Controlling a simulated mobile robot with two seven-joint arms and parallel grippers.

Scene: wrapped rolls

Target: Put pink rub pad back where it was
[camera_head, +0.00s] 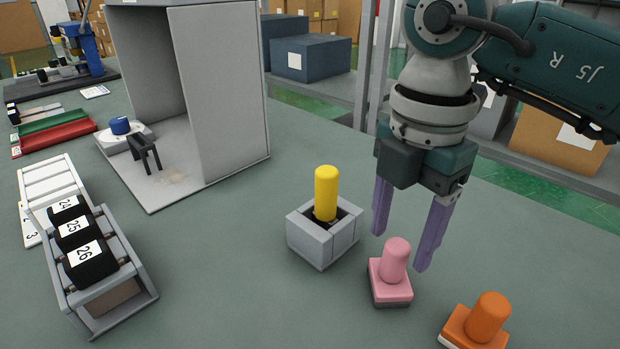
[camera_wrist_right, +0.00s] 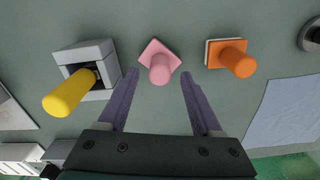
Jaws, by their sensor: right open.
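The pink rub pad (camera_head: 393,270) has a rounded handle on a square base and stands upright on the table, right of the grey holder with the yellow-handled piece. It also shows in the right wrist view (camera_wrist_right: 158,62). My right gripper (camera_head: 402,250) is open, with purple fingers pointing down just above and behind the pink pad. In the right wrist view the pad appears ahead, between the lines of the two fingertips (camera_wrist_right: 159,75). Nothing is between the fingers. My left gripper is not in view.
A yellow-handled piece (camera_head: 326,192) stands in a grey square holder (camera_head: 312,245). An orange pad (camera_head: 481,322) stands to the right of the pink one. A rack of numbered black rolls (camera_head: 90,265) and a grey booth (camera_head: 225,90) are at left. Table front centre is clear.

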